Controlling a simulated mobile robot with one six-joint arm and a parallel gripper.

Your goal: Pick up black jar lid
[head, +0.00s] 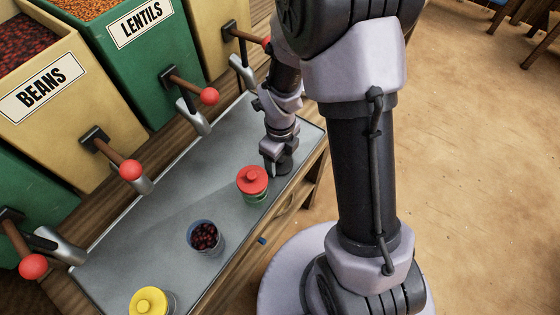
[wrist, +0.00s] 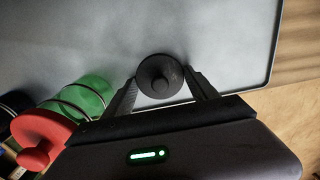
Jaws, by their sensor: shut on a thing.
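The black jar lid (wrist: 160,76) is a dark round disc with a small knob. In the wrist view it sits between the two fingers of my gripper (wrist: 161,88), which are shut on it. The grey metal counter tray shows behind it. In the head view my gripper (head: 277,166) is low over the right end of the tray, and a dark round thing there (head: 284,165) looks like the lid, partly hidden by my gripper. I cannot tell whether the lid touches the tray.
A red-lidded jar (head: 252,182) stands close beside my gripper; its red lid (wrist: 42,132) shows in the wrist view. An open jar of beans (head: 204,237) and a yellow-lidded jar (head: 150,302) stand further left. Dispenser levers with red knobs (head: 209,96) overhang the grey tray (head: 150,215).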

